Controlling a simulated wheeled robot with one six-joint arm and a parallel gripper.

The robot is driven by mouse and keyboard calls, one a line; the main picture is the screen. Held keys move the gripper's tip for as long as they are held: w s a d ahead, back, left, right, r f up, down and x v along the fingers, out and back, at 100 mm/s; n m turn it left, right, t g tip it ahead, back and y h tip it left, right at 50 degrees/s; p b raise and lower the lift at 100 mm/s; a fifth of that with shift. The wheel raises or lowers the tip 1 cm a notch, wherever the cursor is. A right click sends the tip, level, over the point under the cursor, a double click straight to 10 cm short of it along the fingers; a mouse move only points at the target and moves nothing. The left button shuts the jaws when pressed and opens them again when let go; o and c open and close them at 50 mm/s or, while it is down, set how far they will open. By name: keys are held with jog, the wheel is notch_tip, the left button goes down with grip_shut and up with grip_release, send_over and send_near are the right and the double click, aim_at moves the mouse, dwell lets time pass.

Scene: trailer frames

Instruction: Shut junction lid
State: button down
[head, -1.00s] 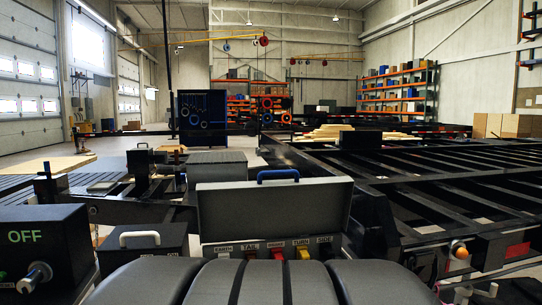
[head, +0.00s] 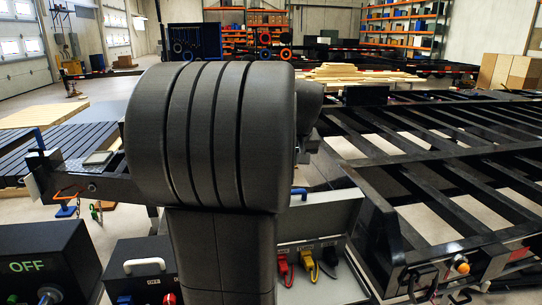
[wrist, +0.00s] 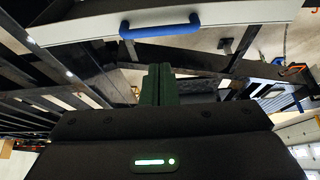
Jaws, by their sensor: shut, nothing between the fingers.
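The junction box (head: 295,291) stands in front of me in the head view, with red, yellow and black plugs inside. Its grey lid (head: 335,216) is raised open behind the plugs. A blue handle (head: 299,192) on the lid's top edge shows only partly; my arm hides the left of the box and lid. In the wrist view the pale lid (wrist: 235,17) spans the top with its blue handle (wrist: 160,26). My gripper (wrist: 158,68) is shut and empty, fingertips close to the handle in the picture; I cannot tell whether they touch. The head view hides it.
A black box marked OFF (head: 45,262) and a smaller box with a white handle (head: 144,267) stand left of the junction box. The black trailer frame (head: 440,170) fills the right side. A stack of boards (head: 360,72) lies farther back.

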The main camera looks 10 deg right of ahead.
notch_tip(320, 180, up, 3)
jog(key=w, duration=0.2)
jog(key=x, duration=0.3)
jog(key=s+p+x, duration=0.1)
jog(key=x, duration=0.3)
jog(key=s+f+p+x, duration=0.1)
jog(key=x, duration=0.2)
jog(key=shift+w+f, duration=0.15)
jog(key=shift+s+d+f, duration=0.1)
jog(key=shift+s+f, duration=0.15)
jog(key=shift+f, duration=0.2)
